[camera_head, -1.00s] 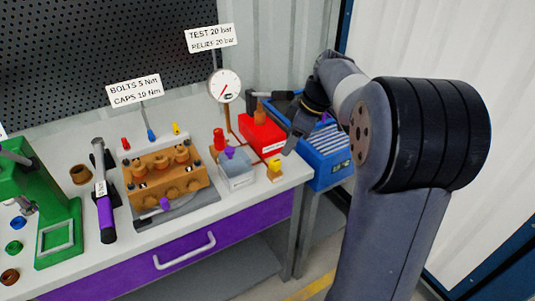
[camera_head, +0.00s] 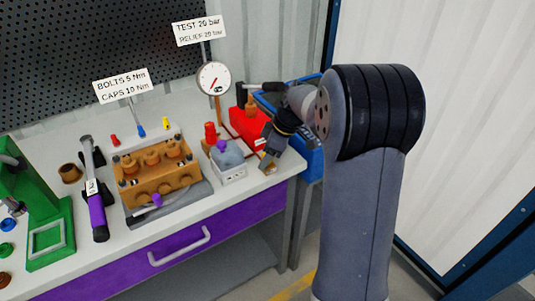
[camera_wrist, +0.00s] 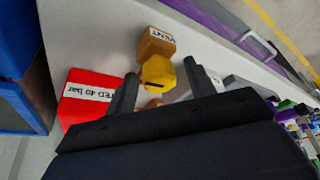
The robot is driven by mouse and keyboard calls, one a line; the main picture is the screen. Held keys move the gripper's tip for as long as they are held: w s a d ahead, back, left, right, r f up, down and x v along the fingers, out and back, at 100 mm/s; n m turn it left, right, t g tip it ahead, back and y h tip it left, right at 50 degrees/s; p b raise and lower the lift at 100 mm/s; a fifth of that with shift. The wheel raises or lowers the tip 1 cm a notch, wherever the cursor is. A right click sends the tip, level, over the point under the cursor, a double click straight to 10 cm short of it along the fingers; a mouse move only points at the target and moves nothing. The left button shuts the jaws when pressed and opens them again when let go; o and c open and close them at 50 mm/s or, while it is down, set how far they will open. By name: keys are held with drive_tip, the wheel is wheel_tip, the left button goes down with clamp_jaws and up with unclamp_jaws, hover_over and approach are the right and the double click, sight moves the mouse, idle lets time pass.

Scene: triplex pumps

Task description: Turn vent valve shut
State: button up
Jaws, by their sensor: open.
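The vent valve has a yellow knob (camera_wrist: 159,73) with a dark slot, in front of a brown block with a label reading VENT (camera_wrist: 155,46). In the wrist view my open gripper (camera_wrist: 161,70) has one finger on each side of the knob, with small gaps visible. In the head view my gripper (camera_head: 268,156) points down at the bench's right end and mostly hides the valve. I cannot tell from there how deep the fingers reach around the knob.
A red pump box (camera_head: 247,124) stands close behind my gripper; it also shows in the wrist view (camera_wrist: 88,97). A gauge (camera_head: 213,78) rises behind. A brown pump block (camera_head: 157,170) and torque wrench (camera_head: 96,200) lie further left.

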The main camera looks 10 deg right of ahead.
drive_tip(key=c, duration=1)
drive_tip(key=shift+m, duration=0.4)
drive_tip(key=m+t+h+b, duration=0.1)
drive_tip(key=m, duration=0.2)
drive_tip(key=shift+m+t, duration=0.3)
drive_tip(key=shift+m, duration=0.1)
drive_tip(key=m, duration=0.2)
drive_tip(key=m+h, duration=0.1)
drive_tip(key=m, duration=0.1)
drive_tip(key=shift+r+t+h, duration=0.1)
drive_tip(key=shift+t+h, duration=0.2)
drive_tip(key=shift+t, duration=0.1)
drive_tip(key=m+h, duration=0.1)
drive_tip(key=m, duration=0.1)
drive_tip(key=m+p, duration=0.1)
drive_tip(key=m, duration=0.2)
drive_tip(key=shift+h, duration=0.4)
drive_tip(key=m+h+b, duration=0.1)
drive_tip(key=m, duration=0.3)
drive_tip(key=shift+m+h, duration=0.3)
drive_tip(key=shift+h, duration=0.1)
